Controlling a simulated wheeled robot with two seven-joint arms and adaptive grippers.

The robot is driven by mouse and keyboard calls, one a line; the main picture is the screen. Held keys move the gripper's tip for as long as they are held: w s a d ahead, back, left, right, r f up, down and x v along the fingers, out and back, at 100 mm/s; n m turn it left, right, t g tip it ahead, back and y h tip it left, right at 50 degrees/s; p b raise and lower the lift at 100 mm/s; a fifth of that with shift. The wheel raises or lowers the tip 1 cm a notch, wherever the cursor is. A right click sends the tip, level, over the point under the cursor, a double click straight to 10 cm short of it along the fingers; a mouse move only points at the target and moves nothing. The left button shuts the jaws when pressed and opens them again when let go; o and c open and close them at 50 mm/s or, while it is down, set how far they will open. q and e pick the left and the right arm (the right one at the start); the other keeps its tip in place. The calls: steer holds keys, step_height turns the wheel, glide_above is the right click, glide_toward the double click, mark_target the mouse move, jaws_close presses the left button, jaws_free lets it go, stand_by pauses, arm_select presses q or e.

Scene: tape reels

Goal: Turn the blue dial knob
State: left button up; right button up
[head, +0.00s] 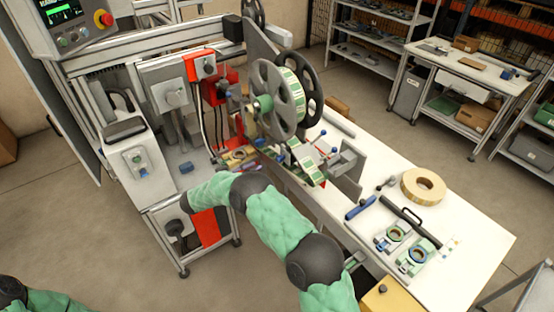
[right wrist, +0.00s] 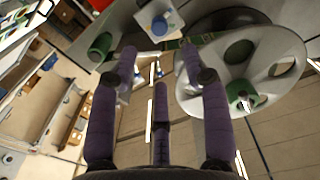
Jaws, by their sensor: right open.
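A round blue knob (right wrist: 160,25) on a pale block shows at the top of the right wrist view. It lies beyond the fingertips of my open right gripper (right wrist: 159,62), apart from them, with nothing between the fingers. I cannot tell which one matches the knob in the wrist view. My right arm reaches in from the lower right; its gripper is hard to make out there. Only part of my left arm shows at bottom left.
A large grey reel (head: 277,99) stands by the machine, and a reel (right wrist: 243,65) is close to the right finger in the wrist view. The white table (head: 470,235) holds a tape roll (head: 423,186), blue-handled tools and clamps. A red emergency button (head: 107,19) is upper left.

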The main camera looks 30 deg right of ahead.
mark_target(277, 160)
steer(key=d, duration=0.7)
steer(key=w+d, duration=0.1)
steer(key=d, duration=0.2)
steer(key=shift+d, duration=0.25)
steer(key=shift+c, duration=0.2)
jaws_close()
